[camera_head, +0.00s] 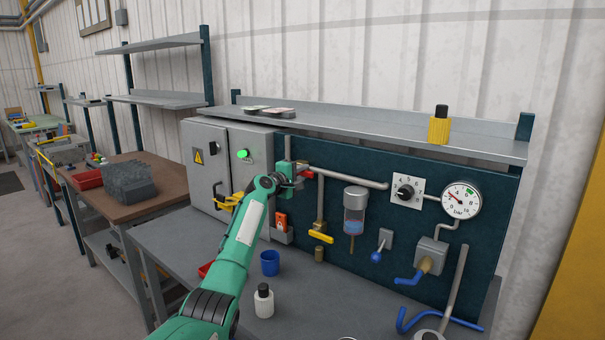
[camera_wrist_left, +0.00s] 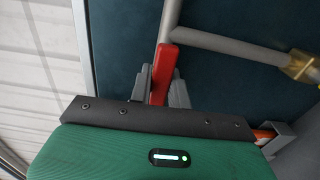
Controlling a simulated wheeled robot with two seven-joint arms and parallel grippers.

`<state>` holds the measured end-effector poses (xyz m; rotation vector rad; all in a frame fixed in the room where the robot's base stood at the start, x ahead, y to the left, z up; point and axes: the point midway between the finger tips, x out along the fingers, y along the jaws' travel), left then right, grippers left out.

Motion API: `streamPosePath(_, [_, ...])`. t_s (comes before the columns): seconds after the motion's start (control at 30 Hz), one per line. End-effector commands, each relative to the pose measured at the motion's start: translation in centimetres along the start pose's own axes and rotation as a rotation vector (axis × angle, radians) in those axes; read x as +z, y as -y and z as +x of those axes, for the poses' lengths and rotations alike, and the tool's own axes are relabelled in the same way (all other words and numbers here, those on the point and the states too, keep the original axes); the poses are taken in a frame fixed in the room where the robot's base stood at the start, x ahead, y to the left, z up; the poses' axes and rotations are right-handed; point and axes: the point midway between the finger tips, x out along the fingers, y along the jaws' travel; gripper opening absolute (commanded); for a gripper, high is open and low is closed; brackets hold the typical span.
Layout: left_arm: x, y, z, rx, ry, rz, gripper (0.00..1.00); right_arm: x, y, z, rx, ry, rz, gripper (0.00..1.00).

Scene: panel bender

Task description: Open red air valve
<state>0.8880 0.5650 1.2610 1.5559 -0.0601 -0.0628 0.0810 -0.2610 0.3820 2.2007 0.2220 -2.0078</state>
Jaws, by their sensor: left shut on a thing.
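The red air valve handle (camera_head: 307,173) is on the pipework at the upper left of the dark blue panel, mostly hidden by my left gripper in the head view. In the left wrist view the red handle (camera_wrist_left: 164,68) lies between the grey fingers of my left gripper (camera_wrist_left: 161,88), in line with the grey pipe above it. My left gripper (camera_head: 297,171) is shut on the handle. The valve body is hidden. My right gripper is in neither view.
A grey pipe (camera_head: 347,178) runs right to a filter bowl (camera_head: 354,212), a selector knob (camera_head: 405,192) and a pressure gauge (camera_head: 461,200). A yellow-handled valve (camera_head: 320,237) hangs below. A blue cup (camera_head: 270,263) and white bottle (camera_head: 264,301) stand on the bench near my arm.

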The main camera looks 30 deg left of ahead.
Motion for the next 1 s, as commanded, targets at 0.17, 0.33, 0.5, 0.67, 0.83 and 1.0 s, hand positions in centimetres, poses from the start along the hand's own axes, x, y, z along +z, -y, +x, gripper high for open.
streamPosePath(0.17, [0.0,-0.1,0.0,0.002,0.000,-0.005,0.00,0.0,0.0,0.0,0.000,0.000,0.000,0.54])
streamPosePath(0.33, [0.0,-0.1,0.0,0.002,0.000,-0.004,0.40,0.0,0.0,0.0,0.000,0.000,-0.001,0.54])
streamPosePath(0.5, [0.0,-0.1,0.0,0.002,0.000,-0.002,0.40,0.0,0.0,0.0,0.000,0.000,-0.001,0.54])
streamPosePath(0.67, [0.0,0.0,-0.2,0.002,0.000,-0.001,0.40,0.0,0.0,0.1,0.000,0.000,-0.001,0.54])
streamPosePath(0.83, [-0.1,0.2,-1.4,0.001,0.000,0.001,0.40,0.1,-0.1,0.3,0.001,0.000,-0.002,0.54])
streamPosePath(1.0, [-0.1,0.2,-3.6,0.001,-0.001,0.003,0.40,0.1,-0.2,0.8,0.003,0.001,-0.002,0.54])
